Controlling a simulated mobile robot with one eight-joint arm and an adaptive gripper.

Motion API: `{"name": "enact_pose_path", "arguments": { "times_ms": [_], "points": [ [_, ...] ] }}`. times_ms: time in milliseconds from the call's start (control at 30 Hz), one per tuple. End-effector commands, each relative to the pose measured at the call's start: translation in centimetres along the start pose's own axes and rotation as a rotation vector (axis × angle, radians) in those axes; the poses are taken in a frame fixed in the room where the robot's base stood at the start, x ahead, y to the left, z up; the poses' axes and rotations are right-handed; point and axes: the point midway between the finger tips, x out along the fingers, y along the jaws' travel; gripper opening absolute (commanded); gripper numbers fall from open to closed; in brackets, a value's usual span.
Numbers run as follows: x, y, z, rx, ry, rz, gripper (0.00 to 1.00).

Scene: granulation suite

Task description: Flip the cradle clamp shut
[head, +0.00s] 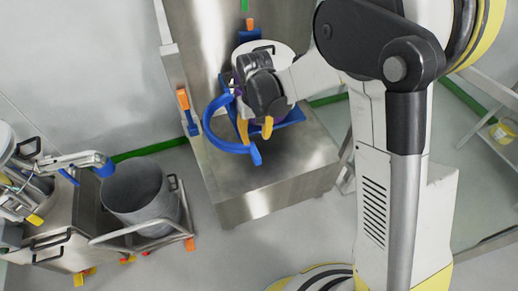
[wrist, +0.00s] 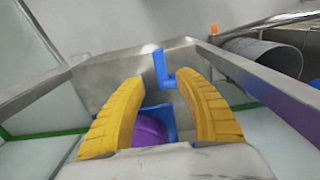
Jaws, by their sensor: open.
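The blue cradle (head: 291,117) sits on the steel stand, partly hidden behind my gripper. A curved blue clamp arm (head: 210,122) swings out to the left of it and stands open, its end tab (head: 256,154) towards the front. In the wrist view, a blue upright tab (wrist: 163,68) shows beyond my fingertips, apart from them. The cradle (wrist: 170,123) and a purple rounded thing (wrist: 148,133) in it show between the fingers. My gripper (head: 256,128) is open and empty over the cradle; its yellow fingers (wrist: 160,88) are spread. Contact with the clamp cannot be told.
The steel stand (head: 262,195) has a bare front top. An orange-and-blue handle (head: 187,112) is on its left side. A grey drum (head: 140,190) on a wheeled frame and a steel unit (head: 65,220) stand at the left. The floor in front is clear.

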Motion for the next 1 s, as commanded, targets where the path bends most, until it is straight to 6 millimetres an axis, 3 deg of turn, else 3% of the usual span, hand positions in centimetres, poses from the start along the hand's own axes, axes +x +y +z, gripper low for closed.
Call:
{"name": "enact_pose_path", "arguments": {
  "times_ms": [300,500,933,967,1000],
  "points": [
    [6.2,0.0,0.0,0.001,0.001,0.000,0.40],
    [9.2,0.1,0.0,0.001,0.002,0.000,0.40],
    [10.2,0.1,0.0,0.001,0.002,0.000,0.40],
    [10.2,0.1,0.0,0.001,0.002,0.000,0.35],
    [10.2,0.1,0.0,0.001,0.002,0.000,0.23]
  ]
}}
